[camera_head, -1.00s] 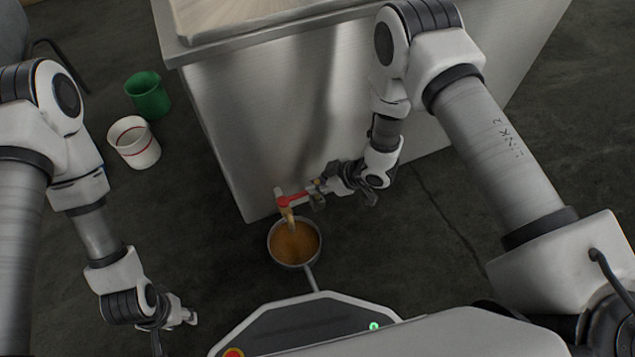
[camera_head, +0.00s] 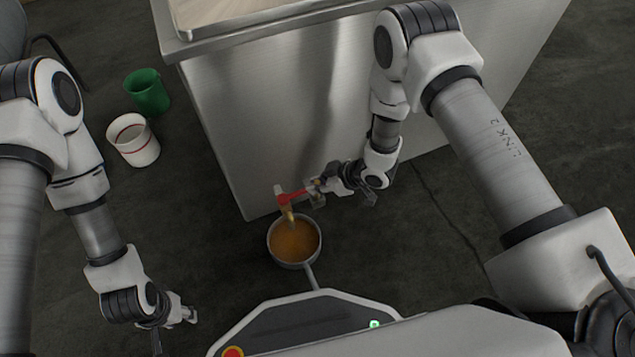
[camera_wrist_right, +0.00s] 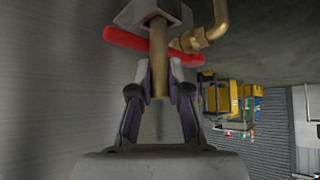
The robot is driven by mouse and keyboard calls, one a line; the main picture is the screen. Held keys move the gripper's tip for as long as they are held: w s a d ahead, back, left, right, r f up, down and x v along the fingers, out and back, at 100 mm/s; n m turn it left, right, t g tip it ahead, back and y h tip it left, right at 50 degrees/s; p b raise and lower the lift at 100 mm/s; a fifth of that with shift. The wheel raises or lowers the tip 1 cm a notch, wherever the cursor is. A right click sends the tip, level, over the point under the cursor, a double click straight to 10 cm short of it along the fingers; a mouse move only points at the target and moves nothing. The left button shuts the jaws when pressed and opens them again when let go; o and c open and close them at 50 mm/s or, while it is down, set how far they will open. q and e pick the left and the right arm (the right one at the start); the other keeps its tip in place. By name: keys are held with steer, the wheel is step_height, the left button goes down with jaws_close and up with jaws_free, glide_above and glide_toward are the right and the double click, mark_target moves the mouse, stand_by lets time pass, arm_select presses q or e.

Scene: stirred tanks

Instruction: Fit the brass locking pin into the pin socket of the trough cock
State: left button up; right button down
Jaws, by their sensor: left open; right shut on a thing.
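My right gripper (camera_head: 326,187) is at the trough cock low on the steel trough's wall. In the right wrist view, the right gripper (camera_wrist_right: 158,85) is shut on the brass locking pin (camera_wrist_right: 158,62). The pin points at the grey pin socket block (camera_wrist_right: 178,14), and its far end overlaps the block; I cannot tell whether it is inside. The cock's red lever (camera_wrist_right: 124,38) crosses behind the pin, with a brass pipe (camera_wrist_right: 219,22) to the right. In the head view, the red lever (camera_head: 293,198) shows above the pan. My left gripper (camera_head: 188,312) is open and empty at lower left.
A pan of orange-brown liquid (camera_head: 296,241) is below the cock's spout. The steel trough (camera_head: 290,110) fills the upper middle. Floor right of the pan is clear.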

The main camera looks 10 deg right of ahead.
steer(key=shift+f, duration=0.4)
steer(key=c, duration=1)
jaws_free()
steer(key=shift+c, duration=0.2)
steer(key=v, duration=1.2)
steer(key=shift+f, duration=0.1)
